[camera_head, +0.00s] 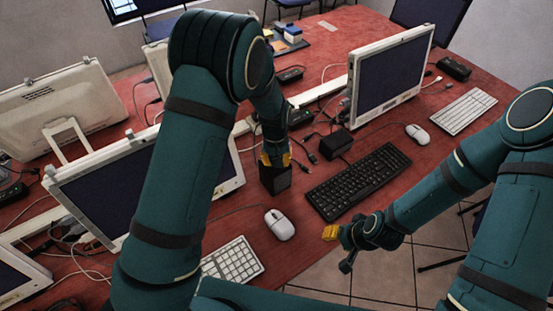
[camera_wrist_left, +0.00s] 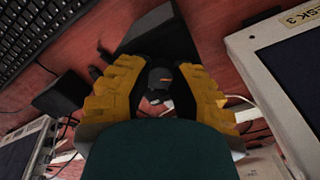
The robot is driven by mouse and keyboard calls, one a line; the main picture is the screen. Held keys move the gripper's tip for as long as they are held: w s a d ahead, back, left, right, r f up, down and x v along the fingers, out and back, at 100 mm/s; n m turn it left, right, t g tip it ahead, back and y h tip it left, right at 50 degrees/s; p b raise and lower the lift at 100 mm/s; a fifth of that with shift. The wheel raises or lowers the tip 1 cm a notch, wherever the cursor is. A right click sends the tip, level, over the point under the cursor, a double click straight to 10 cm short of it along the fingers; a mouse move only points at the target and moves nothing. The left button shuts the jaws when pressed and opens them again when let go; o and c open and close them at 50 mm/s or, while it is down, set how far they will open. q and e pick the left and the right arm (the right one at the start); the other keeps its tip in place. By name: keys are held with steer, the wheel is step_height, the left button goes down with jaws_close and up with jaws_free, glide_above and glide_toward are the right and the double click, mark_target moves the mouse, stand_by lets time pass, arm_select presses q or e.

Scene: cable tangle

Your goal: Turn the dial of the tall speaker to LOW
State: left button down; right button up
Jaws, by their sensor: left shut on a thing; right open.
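The tall speaker (camera_head: 275,180) is a dark box standing on the red desk, left of the black keyboard. It also shows in the left wrist view (camera_wrist_left: 160,32), beyond the fingertips. My left gripper (camera_head: 275,159) reaches down to the speaker's top. Its yellow fingers (camera_wrist_left: 158,82) close around a small dark round part with an orange mark (camera_wrist_left: 160,77), which looks like the dial. The scale is not readable. My right gripper (camera_head: 341,246) is open and empty, out past the desk's front edge.
A black keyboard (camera_head: 358,180) and a small black box (camera_head: 335,143) are right of the speaker. A white mouse (camera_head: 279,224) lies in front. Monitors (camera_head: 392,72) stand on both sides. Loose cables lie around the speaker. A clear strip of desk (camera_head: 310,222) lies before the keyboard.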

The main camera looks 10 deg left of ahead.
arm_select(q)
steer(key=c, duration=0.7)
jaws_free()
steer(key=shift+c, duration=0.2)
step_height(320, 180, up, 12)
steer(key=shift+a, duration=0.2)
steer(key=shift+h, duration=0.4)
steer(key=s+f, duration=0.1)
steer(key=f, duration=0.2)
steer(key=s+f, duration=0.1)
steer(key=f, duration=0.2)
steer(key=s+a+f, duration=0.1)
steer(key=s+f, duration=0.1)
steer(key=shift+f, duration=0.4)
steer(key=s+f+h, duration=0.1)
steer(key=s+f, duration=0.3)
steer(key=s+d+f+t+b, duration=0.1)
steer(key=s+f, duration=0.3)
steer(key=s, duration=0.1)
steer(key=s+d+f+h, duration=0.1)
steer(key=s+f, duration=0.2)
steer(key=s, duration=0.2)
steer(key=shift+f+t+h+b, duration=0.3)
steer(key=shift+f+b, duration=0.05)
steer(key=shift+f, duration=0.05)
steer(key=shift+s+d, duration=0.1)
steer(key=shift+s, duration=0.35)
